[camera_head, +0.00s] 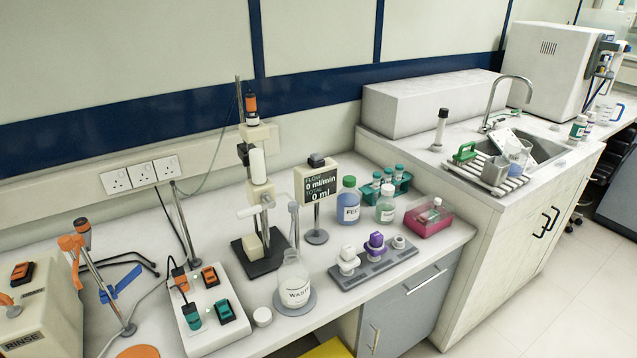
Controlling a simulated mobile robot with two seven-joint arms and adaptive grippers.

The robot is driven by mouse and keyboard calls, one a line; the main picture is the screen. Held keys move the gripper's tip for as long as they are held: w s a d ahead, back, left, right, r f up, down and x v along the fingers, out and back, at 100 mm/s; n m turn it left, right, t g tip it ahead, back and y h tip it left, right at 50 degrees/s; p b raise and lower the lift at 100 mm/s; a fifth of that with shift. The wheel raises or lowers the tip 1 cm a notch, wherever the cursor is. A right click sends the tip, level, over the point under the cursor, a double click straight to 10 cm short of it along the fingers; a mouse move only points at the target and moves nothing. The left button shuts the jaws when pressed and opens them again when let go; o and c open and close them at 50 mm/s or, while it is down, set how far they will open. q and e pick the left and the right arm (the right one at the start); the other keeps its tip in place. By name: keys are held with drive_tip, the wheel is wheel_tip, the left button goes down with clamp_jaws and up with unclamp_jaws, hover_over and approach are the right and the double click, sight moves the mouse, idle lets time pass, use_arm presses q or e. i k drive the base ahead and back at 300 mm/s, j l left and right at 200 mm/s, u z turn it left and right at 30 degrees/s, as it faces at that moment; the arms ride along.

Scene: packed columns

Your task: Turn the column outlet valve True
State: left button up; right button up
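A column assembly stands on a black base (262,254) in the middle of the bench. Its upright carries a white cylinder (257,166) and an orange-and-black cap (251,108). A white fitting (267,201) sits below the cylinder and looks like the outlet valve; it is too small to tell its handle position. A display (318,184) reads flow 0 ml/min, total 0 ml. Neither of my grippers is in view.
A switch box (208,315) and a rinse unit (37,318) stand left. A grey block with coloured-topped items (374,266), bottles (348,200) and a pink tray (428,221) stand right. The sink (545,148) is far right. Thin stands and cables crowd the column's left.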

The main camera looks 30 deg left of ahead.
sight(271, 204)
drive_tip(key=u, duration=1.25)
